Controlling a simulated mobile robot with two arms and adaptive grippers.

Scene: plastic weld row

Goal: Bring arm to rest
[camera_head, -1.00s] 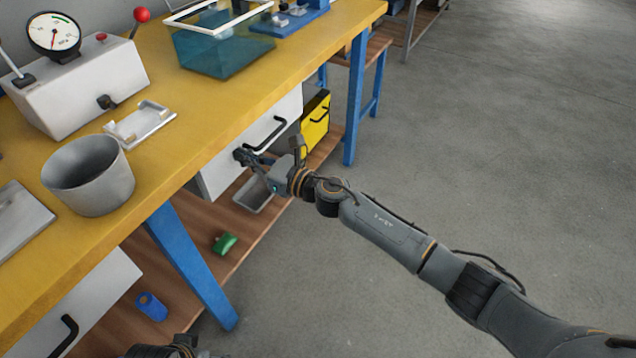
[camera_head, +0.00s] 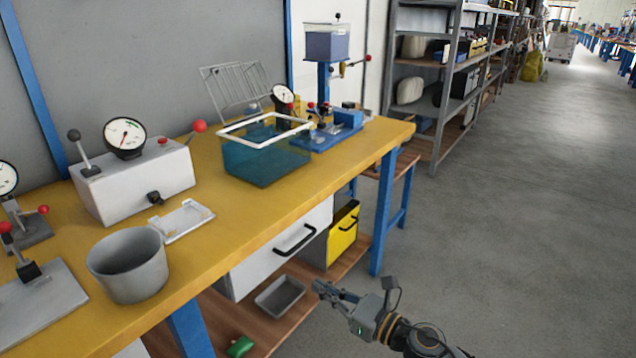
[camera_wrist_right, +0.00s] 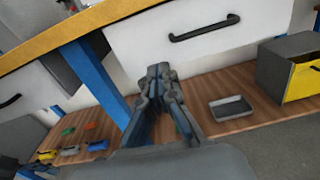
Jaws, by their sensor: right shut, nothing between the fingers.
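My right gripper (camera_head: 328,290) shows in the head view at the lower middle, in front of the bench and apart from it. It is shut and empty. In the right wrist view the same gripper (camera_wrist_right: 160,72) points toward the white drawer (camera_wrist_right: 205,35), with its fingers together. The drawer also shows in the head view (camera_head: 265,262), with a black handle, and looks closed. My left gripper does not show in the head view.
The yellow bench (camera_head: 240,225) carries a grey bucket (camera_head: 130,268), a teal bin (camera_head: 262,160) and a white gauge box (camera_head: 135,182). A grey tray (camera_head: 280,296) and a yellow box (camera_head: 341,232) stand on the lower shelf. Open floor (camera_head: 510,230) lies to the right.

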